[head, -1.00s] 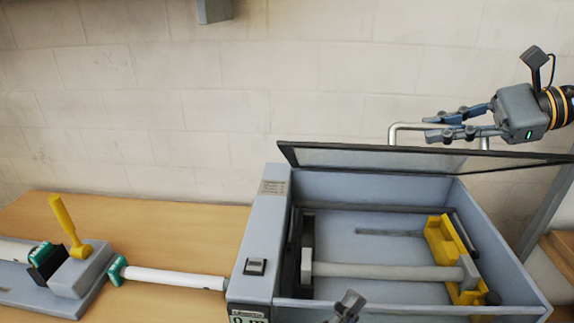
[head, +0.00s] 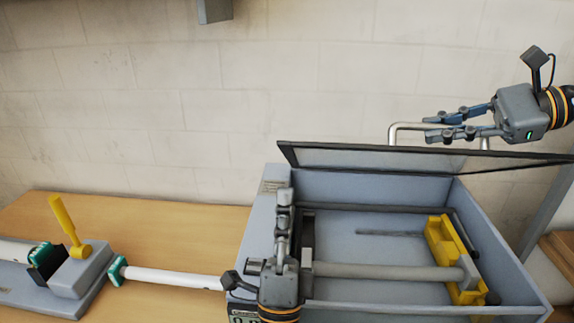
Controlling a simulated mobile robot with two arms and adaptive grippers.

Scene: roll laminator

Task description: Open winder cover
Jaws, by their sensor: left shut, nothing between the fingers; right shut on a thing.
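The winder cover (head: 360,158) is a dark-framed clear panel, swung up along the back of the grey winder box (head: 500,250). A silver bar handle (head: 393,130) stands on the cover. My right gripper (head: 430,131) is at the upper right, its fingers shut on this handle. My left gripper (head: 284,200) is at the front of the laminator, pointing up and away over the left wall of the box, shut and empty. It hides part of the control panel. Inside the open box a grey roller (head: 390,271) runs to a yellow bracket (head: 441,250).
On the wooden table (head: 150,222) at the left, a white roll (head: 172,278) with a teal end runs towards the laminator. A grey unit with a yellow lever (head: 64,220) stands at the far left. The table behind the white roll is clear.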

